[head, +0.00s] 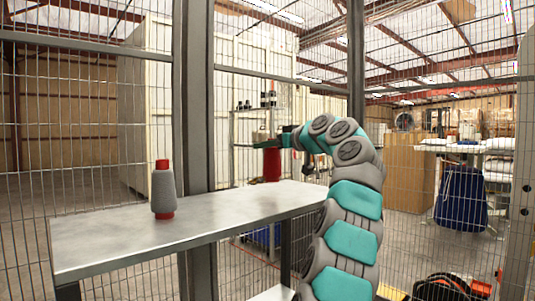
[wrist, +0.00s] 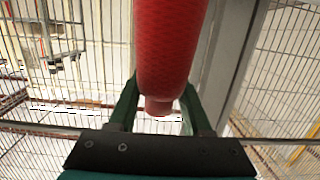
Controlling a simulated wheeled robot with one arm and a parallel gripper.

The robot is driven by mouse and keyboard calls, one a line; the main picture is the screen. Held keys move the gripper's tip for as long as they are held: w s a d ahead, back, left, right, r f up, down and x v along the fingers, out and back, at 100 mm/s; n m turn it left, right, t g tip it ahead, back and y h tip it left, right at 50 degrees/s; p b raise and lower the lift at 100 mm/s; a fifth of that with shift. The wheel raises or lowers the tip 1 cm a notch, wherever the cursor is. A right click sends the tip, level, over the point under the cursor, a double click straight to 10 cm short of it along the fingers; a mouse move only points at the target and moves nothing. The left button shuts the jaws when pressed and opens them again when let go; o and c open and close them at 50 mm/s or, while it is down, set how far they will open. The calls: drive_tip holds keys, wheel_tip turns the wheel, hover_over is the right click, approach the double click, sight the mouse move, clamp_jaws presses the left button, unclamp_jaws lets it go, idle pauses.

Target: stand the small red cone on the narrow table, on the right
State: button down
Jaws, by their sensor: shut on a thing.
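The small red cone (head: 272,166) is at the far right part of the narrow table (head: 110,236) in the head view. My gripper (head: 268,143) is shut on its upper end. The cone looks upright, its lower end close to the table top; I cannot tell whether it touches. In the wrist view the red cone (wrist: 170,45) fills the upper middle, its narrow tip between the two green fingers of my gripper (wrist: 160,105). The cone's wide end runs out of the wrist view.
A grey cone of yarn on a red core (head: 163,192) stands on the left part of the table. The table between is bare. A wire mesh fence with a dark post (head: 194,100) stands behind the table. A shelf (head: 245,125) stands beyond.

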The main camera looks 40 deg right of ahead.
sight(269, 157)
drive_tip(key=shift+f+b, duration=1.2)
drive_tip(key=shift+f, duration=0.6)
drive_tip(key=shift+f, duration=0.15)
drive_tip(key=shift+c, duration=1.7)
unclamp_jaws()
drive_tip(key=shift+r, duration=0.25)
drive_tip(key=shift+s, duration=0.3)
drive_tip(key=s+r, duration=0.1)
drive_tip(key=s, duration=1)
drive_tip(key=shift+d+r+b, duration=0.3)
drive_tip(key=shift+d+b, duration=0.15)
